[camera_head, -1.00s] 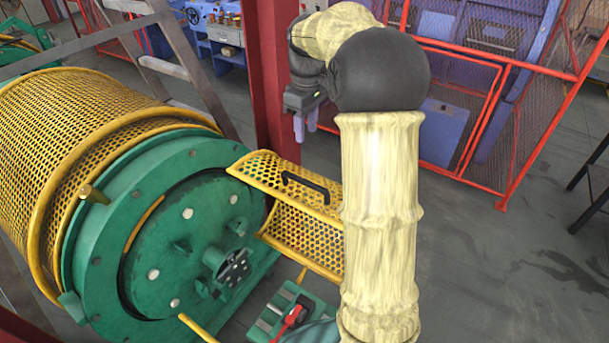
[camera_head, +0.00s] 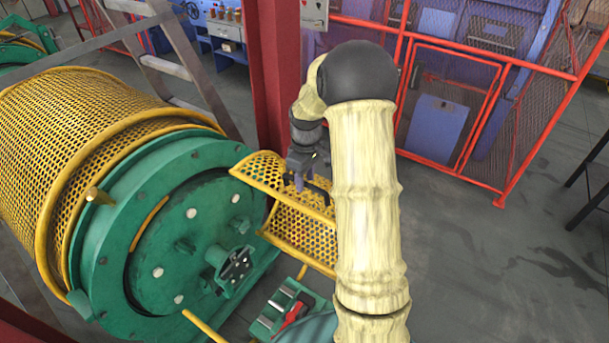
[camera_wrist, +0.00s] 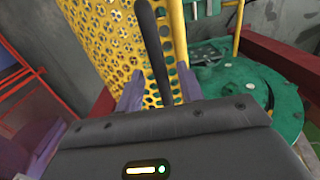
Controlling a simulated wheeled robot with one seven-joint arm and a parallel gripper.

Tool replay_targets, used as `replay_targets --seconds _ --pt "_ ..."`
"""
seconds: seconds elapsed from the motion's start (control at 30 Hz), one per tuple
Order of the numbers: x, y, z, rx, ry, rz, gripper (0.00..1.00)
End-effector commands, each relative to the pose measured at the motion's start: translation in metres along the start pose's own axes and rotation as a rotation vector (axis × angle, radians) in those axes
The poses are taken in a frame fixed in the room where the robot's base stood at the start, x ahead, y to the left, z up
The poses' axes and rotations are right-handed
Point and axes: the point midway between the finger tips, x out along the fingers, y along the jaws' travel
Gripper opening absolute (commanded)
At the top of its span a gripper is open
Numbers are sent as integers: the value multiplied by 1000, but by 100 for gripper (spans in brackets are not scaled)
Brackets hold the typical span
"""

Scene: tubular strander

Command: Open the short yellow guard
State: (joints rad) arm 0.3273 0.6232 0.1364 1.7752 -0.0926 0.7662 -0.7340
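The short yellow guard (camera_head: 268,172) is a perforated curved sheet beside the green disc end of the machine. Its black bar handle (camera_head: 320,190) is partly hidden by my arm and gripper. My gripper (camera_head: 298,184) is at the guard's handle, pointing down. In the wrist view, the guard (camera_wrist: 108,45) fills the upper middle and the black handle (camera_wrist: 152,48) runs down between my two fingers (camera_wrist: 159,88). The fingers stand apart, one on each side of the handle, with gaps showing. I cannot tell whether either finger touches it.
A long yellow mesh cover (camera_head: 75,120) lies over the green machine (camera_head: 190,235) at left. A red post (camera_head: 274,80) stands just behind the guard. A red mesh fence (camera_head: 490,110) is at the back right. Grey floor (camera_head: 480,250) at right is clear.

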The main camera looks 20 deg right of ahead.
Motion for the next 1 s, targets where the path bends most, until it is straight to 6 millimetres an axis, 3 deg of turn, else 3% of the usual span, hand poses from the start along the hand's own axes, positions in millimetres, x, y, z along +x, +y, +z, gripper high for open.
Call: replay_targets --seconds 0.27,0.47,0.77,1.0 --pt "2 0 0 0 0 0 38" --pt "2 0 0 0 1 0 0" --pt "3 -2 1 3 0 7 0" --pt "9 -17 8 25 -4 52 0"
